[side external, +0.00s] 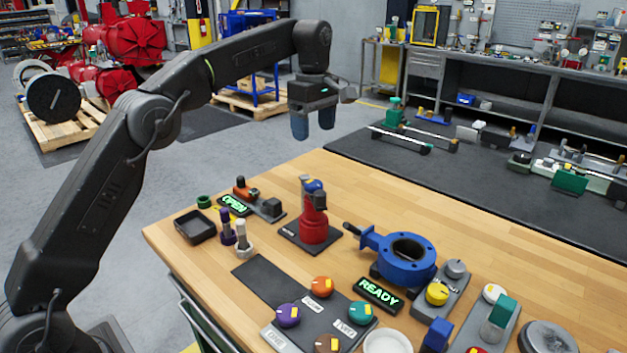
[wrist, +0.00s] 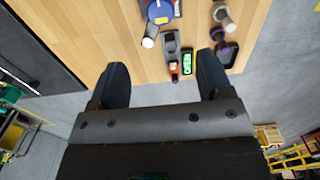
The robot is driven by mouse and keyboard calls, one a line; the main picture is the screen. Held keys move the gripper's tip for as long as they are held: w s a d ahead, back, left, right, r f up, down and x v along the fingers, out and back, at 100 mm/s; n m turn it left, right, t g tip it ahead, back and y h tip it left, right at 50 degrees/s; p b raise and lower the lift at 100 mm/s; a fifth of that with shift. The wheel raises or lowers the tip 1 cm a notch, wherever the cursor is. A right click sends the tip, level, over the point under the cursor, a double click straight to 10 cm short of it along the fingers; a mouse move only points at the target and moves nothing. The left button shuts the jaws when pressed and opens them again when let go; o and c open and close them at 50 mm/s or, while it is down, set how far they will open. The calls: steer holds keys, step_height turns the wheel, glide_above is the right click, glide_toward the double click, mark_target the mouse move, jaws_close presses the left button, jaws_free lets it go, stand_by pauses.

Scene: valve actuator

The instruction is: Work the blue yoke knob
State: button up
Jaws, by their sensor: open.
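The blue knob (side external: 314,185) sits at the top of a red yoke body (side external: 314,228) on a dark base plate on the wooden table. A grey bar stands at its left side. In the wrist view, a round blue top (wrist: 160,11) shows at the upper edge, partly cut off, with a pale-ended bar beside it. My gripper (side external: 313,122) is open and empty, high above the far part of the table and apart from the knob. In the wrist view, its two dark fingers (wrist: 162,66) are spread wide with nothing between them.
A lit OPEN sign (side external: 234,205) and a small orange-handled valve (side external: 245,190) stand left of the yoke. A blue ring-shaped valve (side external: 406,260) and a READY sign (side external: 378,294) stand to the right. A dark panel (side external: 300,325) with several coloured knobs lies in front.

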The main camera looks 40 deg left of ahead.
mark_target(314, 183)
step_height(314, 183, down, 13)
steer(key=shift+f, duration=0.1)
stand_by(0.4)
steer(key=c, duration=0.9)
steer(key=shift+m, duration=0.4)
steer(key=m, duration=0.2)
steer(key=shift+m, duration=0.4)
steer(key=m, duration=0.3)
steer(key=shift+m, duration=0.4)
steer(key=m, duration=0.6)
steer(key=shift+m, duration=0.3)
